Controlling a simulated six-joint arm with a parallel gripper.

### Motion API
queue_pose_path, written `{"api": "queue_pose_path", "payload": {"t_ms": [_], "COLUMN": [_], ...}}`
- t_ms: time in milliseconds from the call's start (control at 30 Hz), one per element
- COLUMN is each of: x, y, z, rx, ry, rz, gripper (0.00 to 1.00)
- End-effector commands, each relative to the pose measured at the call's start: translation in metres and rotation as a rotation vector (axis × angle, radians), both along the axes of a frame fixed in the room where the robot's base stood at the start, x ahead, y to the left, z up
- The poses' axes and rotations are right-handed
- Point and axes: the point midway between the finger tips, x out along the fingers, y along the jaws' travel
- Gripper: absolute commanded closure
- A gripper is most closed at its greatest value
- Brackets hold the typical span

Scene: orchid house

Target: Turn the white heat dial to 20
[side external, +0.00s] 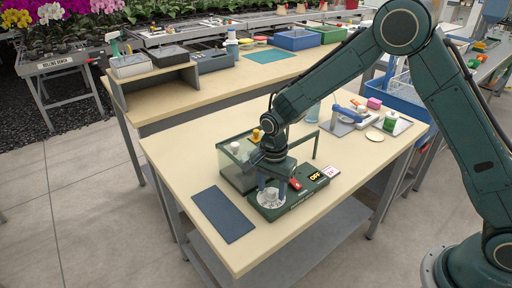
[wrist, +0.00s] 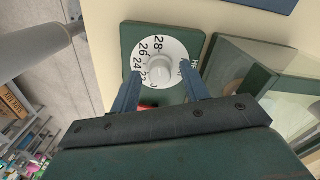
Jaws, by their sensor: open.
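The white heat dial (wrist: 160,70) is a round disc with a raised knob and black numbers; 28, 26, 24 and part of 22 show in the wrist view. The dial (side external: 271,198) sits on a dark green control box (side external: 296,203) on the near part of the table. My gripper (wrist: 158,82) is open, with one blue finger on each side of the dial's knob. In the side view my gripper (side external: 272,184) points down over the dial. I cannot tell whether the fingers touch the knob. The number 20 is hidden in the wrist view.
A glass case (side external: 232,170) stands just behind the box. A dark blue mat (side external: 223,214) lies to the left. The table (side external: 180,150) is clear at its far left.

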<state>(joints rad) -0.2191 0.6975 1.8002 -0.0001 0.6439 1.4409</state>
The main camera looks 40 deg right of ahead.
Motion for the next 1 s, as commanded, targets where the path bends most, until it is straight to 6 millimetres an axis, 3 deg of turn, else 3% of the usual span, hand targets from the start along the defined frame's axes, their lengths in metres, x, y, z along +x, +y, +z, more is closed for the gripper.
{"api": "queue_pose_path", "payload": {"t_ms": [100,333,667,1000], "x": [0.0,0.0,0.0001,0.0001], "y": [0.0,0.0,0.0,0.0], "z": [0.0001,0.0003,0.0005,0.0007], "rx": [0.0,0.0,0.0,0.0], "ry": [0.0,0.0,0.0,0.0], "rz": [0.0,0.0,0.026,0.19], "gripper": [0.56,0.99,0.99,0.99]}}
